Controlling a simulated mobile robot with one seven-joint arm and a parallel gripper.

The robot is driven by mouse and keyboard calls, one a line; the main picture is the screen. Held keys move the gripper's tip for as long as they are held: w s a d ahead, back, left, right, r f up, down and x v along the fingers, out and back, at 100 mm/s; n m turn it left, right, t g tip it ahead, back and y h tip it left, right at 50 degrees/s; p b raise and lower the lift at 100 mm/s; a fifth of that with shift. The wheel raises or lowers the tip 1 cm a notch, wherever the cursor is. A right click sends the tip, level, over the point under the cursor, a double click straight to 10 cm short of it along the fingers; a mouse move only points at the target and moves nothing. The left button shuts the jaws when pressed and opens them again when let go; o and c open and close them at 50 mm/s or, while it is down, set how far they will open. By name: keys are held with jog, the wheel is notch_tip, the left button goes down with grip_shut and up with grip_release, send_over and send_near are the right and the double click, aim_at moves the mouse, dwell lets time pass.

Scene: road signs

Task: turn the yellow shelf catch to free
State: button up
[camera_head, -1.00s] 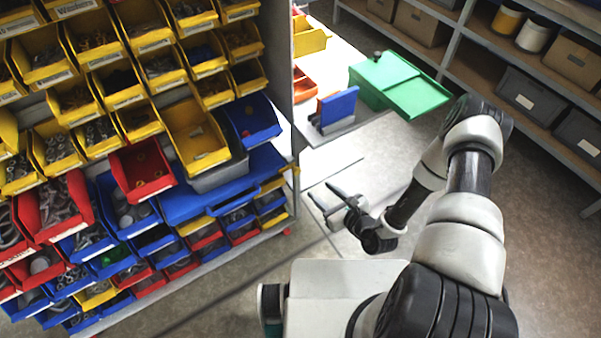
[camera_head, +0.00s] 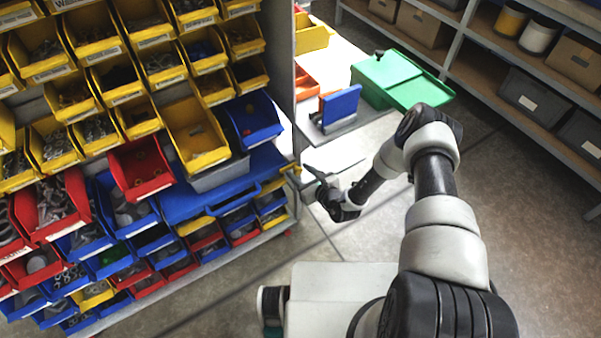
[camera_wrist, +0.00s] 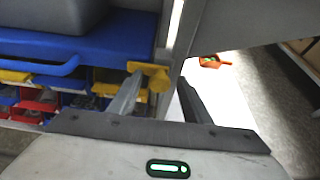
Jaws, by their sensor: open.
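The yellow shelf catch (camera_wrist: 157,79) is at the right front corner of the blue shelf (camera_wrist: 100,38), beside the grey upright, in the wrist view. It has a bar pointing left and a rounded knob at its right end. It also shows small in the head view (camera_head: 292,169). My gripper (camera_wrist: 160,86) is open, its fingers pointing at the catch. The left fingertip overlaps the catch's lower left part; the right finger is apart, to its right. I cannot tell whether the left finger touches it. In the head view my gripper (camera_head: 316,178) is just right of the catch.
Rows of yellow, red and blue bins fill the rack left of the gripper. The grey rack upright (camera_wrist: 176,45) stands close by the catch. Open floor lies to the right.

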jog(key=shift+c, duration=0.4)
jog(key=c, duration=0.9)
jog(key=shift+c, duration=0.2)
jog(key=b, duration=0.1)
jog(key=m+y+b, duration=0.1)
jog(key=m+b, duration=0.1)
jog(key=shift+w+d+f+g+y+b, duration=0.15)
jog(key=shift+d+f+g+y+b, duration=0.15)
jog(key=shift+g, duration=0.1)
jog(key=m+y+b, duration=0.1)
jog(key=m+b, duration=0.1)
jog(key=b, duration=0.1)
jog(key=m+y+b, duration=0.1)
jog(key=m+b, duration=0.1)
jog(key=shift+w+d+f+g+b, duration=0.1)
jog(key=shift+f+g+b, duration=0.1)
jog(key=shift+g+b, duration=0.2)
jog(key=m+y+b, duration=0.2)
jog(key=m+b, duration=0.1)
jog(key=b, duration=0.1)
jog(key=shift+d+f+m+b, duration=0.1)
jog(key=shift+f+m+b, duration=0.05)
jog(key=shift+m+b, duration=0.2)
jog(key=shift+m+y+b, duration=1)
jog(key=shift+m+b, duration=0.7)
jog(key=shift+m, duration=0.15)
jog(key=shift+w, duration=0.1)
